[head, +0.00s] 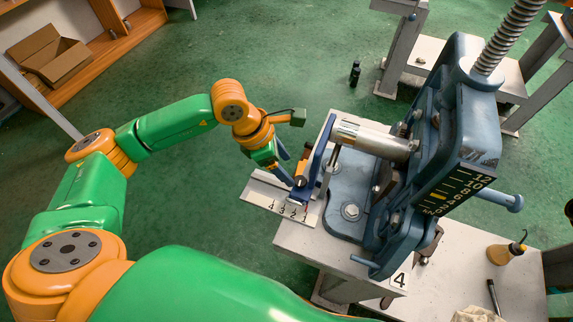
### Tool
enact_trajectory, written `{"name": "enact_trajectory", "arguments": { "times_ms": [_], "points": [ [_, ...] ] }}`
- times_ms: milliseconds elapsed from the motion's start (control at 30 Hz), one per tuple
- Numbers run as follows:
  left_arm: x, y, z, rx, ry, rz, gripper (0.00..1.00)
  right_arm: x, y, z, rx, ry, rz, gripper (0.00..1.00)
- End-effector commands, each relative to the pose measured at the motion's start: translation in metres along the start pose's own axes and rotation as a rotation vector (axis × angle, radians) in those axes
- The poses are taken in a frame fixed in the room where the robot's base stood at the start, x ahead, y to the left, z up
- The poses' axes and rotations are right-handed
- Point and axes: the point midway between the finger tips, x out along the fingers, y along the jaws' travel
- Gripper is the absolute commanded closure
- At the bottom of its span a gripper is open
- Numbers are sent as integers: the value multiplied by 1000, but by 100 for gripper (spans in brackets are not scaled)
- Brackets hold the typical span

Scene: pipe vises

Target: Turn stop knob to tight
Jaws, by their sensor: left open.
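My left gripper (285,167) is open at the end of the green and orange arm, pointing down and right at the stop. The stop, with a blue upright plate (320,150), stands on a pale scale rail (262,191) marked 4, 3, 2, 1. A small orange and dark part, which looks like the stop knob (301,181), sits beside the plate near the low numbers. My fingers are close to it; I cannot tell whether they touch it. They partly hide it, and any tight or loose marking is not readable. My right gripper is not in view.
The blue pipe vise (430,150) stands on a grey bench labelled 4, with a metal pipe (375,138) pointing at the stop. A yellow-brown bottle (504,253) stands at lower right. A cardboard box (50,55) sits on a shelf at upper left.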

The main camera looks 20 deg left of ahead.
Motion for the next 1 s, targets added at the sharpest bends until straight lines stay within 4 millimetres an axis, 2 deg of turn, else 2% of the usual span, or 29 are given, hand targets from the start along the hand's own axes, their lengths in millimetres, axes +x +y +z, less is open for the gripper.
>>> {"name": "enact_trajectory", "arguments": {
  "times_ms": [200,300,567,667,833,933,1000],
  "points": [
    [43,-1,0,0,3,-5,28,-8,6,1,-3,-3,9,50],
    [54,0,0,2,2,-3,28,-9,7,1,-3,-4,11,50],
    [59,0,-1,4,3,-1,28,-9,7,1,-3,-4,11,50],
    [59,0,-1,4,3,-1,52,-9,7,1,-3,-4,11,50],
    [59,0,-1,4,3,-1,98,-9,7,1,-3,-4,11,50],
    [60,0,-1,5,3,-2,100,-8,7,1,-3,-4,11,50],
    [64,1,-2,30,2,-11,100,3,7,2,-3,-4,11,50]
  ]
}}
